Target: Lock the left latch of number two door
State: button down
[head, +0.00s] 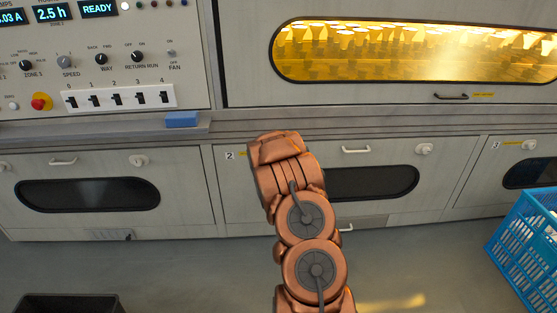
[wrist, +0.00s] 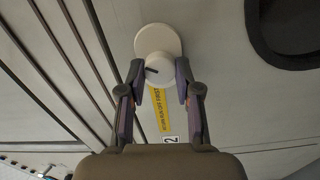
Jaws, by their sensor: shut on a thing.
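The number two door (head: 235,195) is in the middle of the head view, with its "2" label (head: 230,155) at the upper left. Its left latch is hidden behind my arm there. In the wrist view the left latch is a round white knob (wrist: 157,47) with a short dark mark on its face, slanted and near level in the picture. My gripper (wrist: 159,72) has one finger on each side of the knob and is shut on it. The door's right latch (head: 424,149) is a similar white knob.
A white handle (head: 356,150) and a dark window (head: 375,182) are on the door. A blue crate (head: 525,245) stands on the floor at right, and a black bin (head: 68,304) at lower left. A blue block (head: 182,119) lies on the ledge above the doors.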

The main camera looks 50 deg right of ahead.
jog(key=n+b, duration=0.5)
jog(key=n, duration=0.1)
jog(key=shift+f, duration=0.15)
dwell(0.4)
jog(key=c, duration=0.8)
grip_release()
jog(key=shift+s+a, duration=0.1)
jog(key=shift+s, duration=0.05)
jog(key=shift+v, duration=3.6)
